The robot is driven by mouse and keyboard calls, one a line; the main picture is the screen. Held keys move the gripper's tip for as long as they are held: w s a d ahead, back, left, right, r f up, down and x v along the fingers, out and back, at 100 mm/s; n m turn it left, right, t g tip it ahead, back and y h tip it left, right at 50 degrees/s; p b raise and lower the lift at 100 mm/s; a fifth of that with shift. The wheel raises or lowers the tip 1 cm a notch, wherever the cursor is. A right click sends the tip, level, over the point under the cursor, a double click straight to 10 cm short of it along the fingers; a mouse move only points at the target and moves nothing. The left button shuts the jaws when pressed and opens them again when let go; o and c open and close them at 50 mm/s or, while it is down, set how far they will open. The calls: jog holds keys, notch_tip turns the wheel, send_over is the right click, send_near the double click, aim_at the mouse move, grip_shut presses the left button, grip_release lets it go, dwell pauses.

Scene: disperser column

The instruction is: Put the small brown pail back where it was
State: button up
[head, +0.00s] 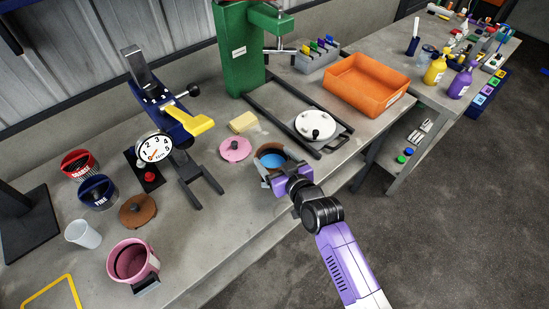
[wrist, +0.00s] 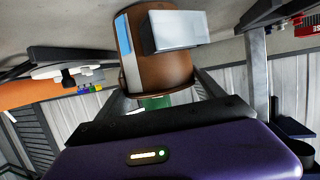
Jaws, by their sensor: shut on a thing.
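The small brown pail (head: 262,151) is at the bench's front edge in the head view, open at the top with blue inside. In the wrist view the brown pail (wrist: 158,68) fills the upper middle, with a pale grey block (wrist: 178,31) on its side. My purple gripper (head: 284,177) is on the pail's front side and shut on it. The fingertips are hidden, so the exact grip point does not show. I cannot tell whether the pail touches the bench. A brown round lid (head: 137,211) lies on the bench at the left.
A pink pail (head: 123,282) stands front left near a white cup (head: 83,234). A pink lid (head: 236,149) and yellow block (head: 243,122) lie just behind my gripper.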

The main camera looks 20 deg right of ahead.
jog(key=shift+f, duration=0.15)
jog(key=o, duration=2.1)
jog(key=shift+c, duration=0.2)
jog(key=shift+s+r, duration=0.15)
jog(key=shift+r, duration=0.05)
jog(key=b+v, duration=0.1)
jog(key=v, duration=1)
jog(key=shift+s+r, duration=0.15)
jog(key=shift+s, duration=0.2)
